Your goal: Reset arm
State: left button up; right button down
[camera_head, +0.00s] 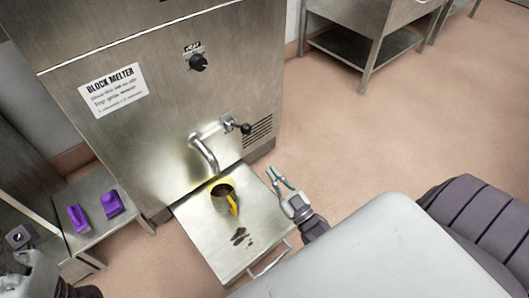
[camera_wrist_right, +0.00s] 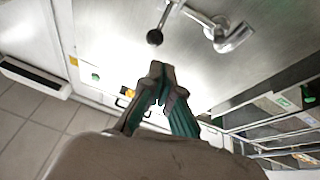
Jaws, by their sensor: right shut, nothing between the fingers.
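My right gripper (camera_head: 277,175) is to the right of the melter's plate, shut and empty. In the right wrist view its green-lined fingers (camera_wrist_right: 160,72) meet at the tips, below the melter's black-knobbed tap lever (camera_wrist_right: 155,37) and the spout (camera_wrist_right: 232,36). Part of my left arm and hand (camera_head: 38,275) shows at the lower left of the head view; its fingers cannot be made out. A jug with a yellow handle (camera_head: 233,205) and dark contents stands upright on the plate below the spout (camera_head: 206,156), apart from my right gripper.
The steel block melter (camera_head: 150,130) has a heat knob (camera_head: 198,62). Its plate (camera_head: 215,245) bears dark spills and has a front handle (camera_head: 270,262). Two purple things (camera_head: 112,203) sit on a low side table (camera_head: 92,186). The floor (camera_head: 400,130) to the right is clear.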

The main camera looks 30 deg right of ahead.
jog(key=shift+s+d+f, duration=0.1)
jog(key=shift+s+f, duration=0.15)
jog(key=shift+s, duration=0.35)
